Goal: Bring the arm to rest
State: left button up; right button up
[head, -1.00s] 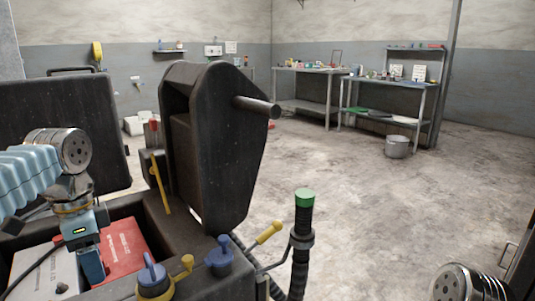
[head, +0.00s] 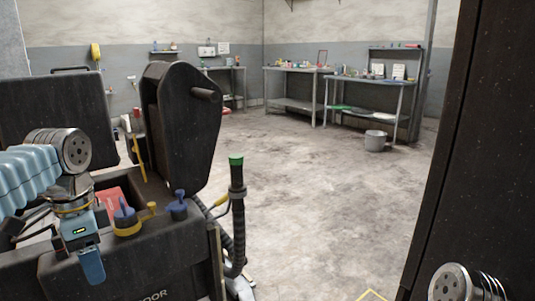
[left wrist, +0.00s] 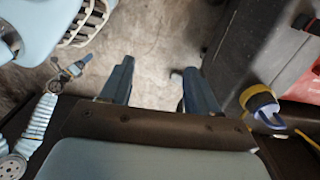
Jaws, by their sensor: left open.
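My left arm comes in from the left in the head view, with pale blue ribbed sleeve and a metal joint. My left gripper (head: 92,262) hangs downward in front of the dark machine's near side. In the left wrist view its two blue-grey fingers (left wrist: 157,85) are apart, with only floor between them; it holds nothing. A metal joint (head: 458,284) of my right arm shows at the lower right of the head view. A small blue gripper with a yellow light, seemingly my right one (left wrist: 75,69), shows in the left wrist view; its jaws are too small to read.
The dark machine (head: 185,243) with blue and yellow caps stands close at left. A green-topped hose handle (head: 237,170) rises beside it. A dark upright panel (head: 455,150) stands close at right. Concrete floor (head: 310,190) is clear between; a bucket (head: 376,141) and benches stand far back.

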pick_arm(q)
jog(key=w+d+f+n+h, duration=0.1)
jog(key=w+d+f, duration=0.2)
jog(key=f, duration=0.3)
jog(key=w+d+f, duration=0.2)
jog(key=w+f, duration=0.2)
jog(key=f, duration=0.3)
jog(key=d+f+n+h+p, duration=0.15)
jog(key=d+f, duration=0.35)
jog(key=f, duration=0.5)
jog(key=d+f+n+h, duration=0.15)
jog(key=d+f, duration=0.25)
jog(key=f, duration=0.5)
jog(key=s+d+f+n, duration=0.4)
jog(key=s+f, duration=0.3)
jog(key=f, duration=0.1)
jog(key=s+d+f+n+p, duration=0.1)
jog(key=s+d+f+n, duration=0.2)
jog(key=s+f, duration=0.5)
jog(key=shift+s+d+f+n+t, duration=0.2)
jog(key=shift+d+n+t, duration=0.2)
jog(key=shift+d, duration=0.1)
